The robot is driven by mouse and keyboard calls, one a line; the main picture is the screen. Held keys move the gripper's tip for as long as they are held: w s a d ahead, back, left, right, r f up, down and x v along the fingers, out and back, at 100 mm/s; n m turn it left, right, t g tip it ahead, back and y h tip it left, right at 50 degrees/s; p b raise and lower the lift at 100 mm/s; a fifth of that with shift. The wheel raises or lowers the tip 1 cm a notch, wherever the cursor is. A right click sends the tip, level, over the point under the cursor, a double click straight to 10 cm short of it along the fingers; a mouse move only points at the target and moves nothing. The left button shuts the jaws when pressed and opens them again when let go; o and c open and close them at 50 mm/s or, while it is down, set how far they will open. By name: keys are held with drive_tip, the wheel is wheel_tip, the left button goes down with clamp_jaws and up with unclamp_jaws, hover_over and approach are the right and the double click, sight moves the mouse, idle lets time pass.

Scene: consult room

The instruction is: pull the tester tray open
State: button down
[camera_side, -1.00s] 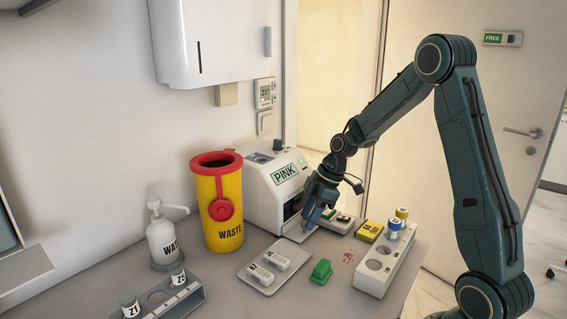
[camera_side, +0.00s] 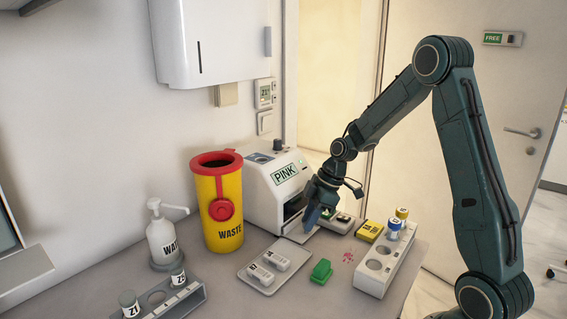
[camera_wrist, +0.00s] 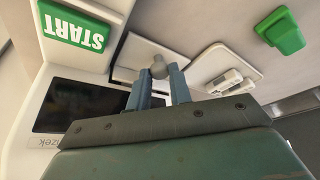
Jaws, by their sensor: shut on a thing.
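The tester (camera_side: 272,190) is a white box with a PINK label, standing by the wall. Its tray (camera_side: 298,231) sticks out a little at the front, low down. In the wrist view the tray (camera_wrist: 150,52) is a pale flat plate with a round knob (camera_wrist: 159,66) at its edge. My gripper (camera_side: 308,226) is at the tester's front and shut on the knob; its two fingers (camera_wrist: 161,86) stand on either side of it in the wrist view. A green START label (camera_wrist: 77,29) shows upside down beside the dark opening (camera_wrist: 85,105).
A yellow WASTE bin (camera_side: 222,205) stands left of the tester. In front lie a small white tray with two cassettes (camera_side: 262,277) and a green block (camera_side: 321,271). A rack (camera_side: 376,272) with capped tubes and a yellow box (camera_side: 369,231) are to the right. A pump bottle (camera_side: 162,240) stands at left.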

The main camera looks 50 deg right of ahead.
drive_tip(key=s, duration=0.9)
drive_tip(key=shift+s+d, duration=0.1)
drive_tip(key=shift+s, duration=0.15)
drive_tip(key=c, duration=1.3)
unclamp_jaws()
drive_tip(key=shift+r, duration=0.15)
drive_tip(key=v, duration=1.3)
drive_tip(key=shift+s+r, duration=0.1)
drive_tip(key=shift+r, duration=0.15)
